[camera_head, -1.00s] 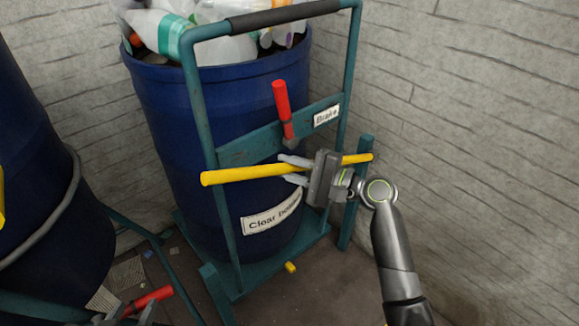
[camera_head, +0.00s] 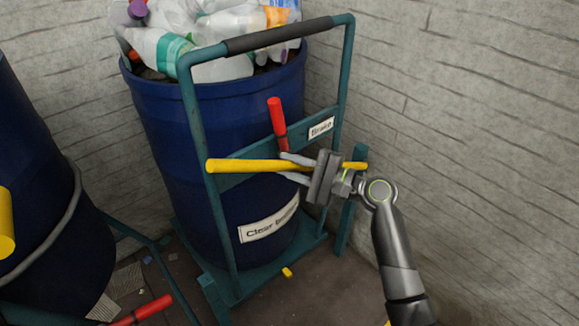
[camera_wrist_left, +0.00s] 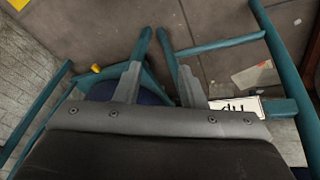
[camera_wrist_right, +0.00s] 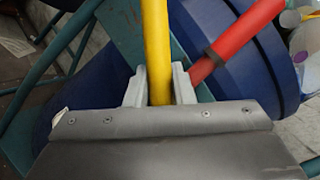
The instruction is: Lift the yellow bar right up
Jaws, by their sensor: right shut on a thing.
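The yellow bar (camera_head: 235,166) crosses the front of the teal trolley frame (camera_head: 200,120), nearly level in the head view. My right gripper (camera_head: 292,168) is shut on the yellow bar right of its middle, below the red handle. The right wrist view shows the bar (camera_wrist_right: 156,40) between the two fingers (camera_wrist_right: 158,85). The bar's right end shows past the gripper, near a short teal post (camera_head: 350,210). My left gripper (camera_wrist_left: 160,68) is open and empty in the left wrist view, above a teal frame; the head view does not show it clearly.
A blue drum (camera_head: 170,130) full of plastic bottles (camera_head: 215,68) stands in the trolley. A red-gripped lever (camera_head: 277,115) stands close behind the bar, beside the brake label (camera_head: 321,128). A second blue drum (camera_head: 40,250) is at left. Grey walls (camera_head: 460,120) close the corner.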

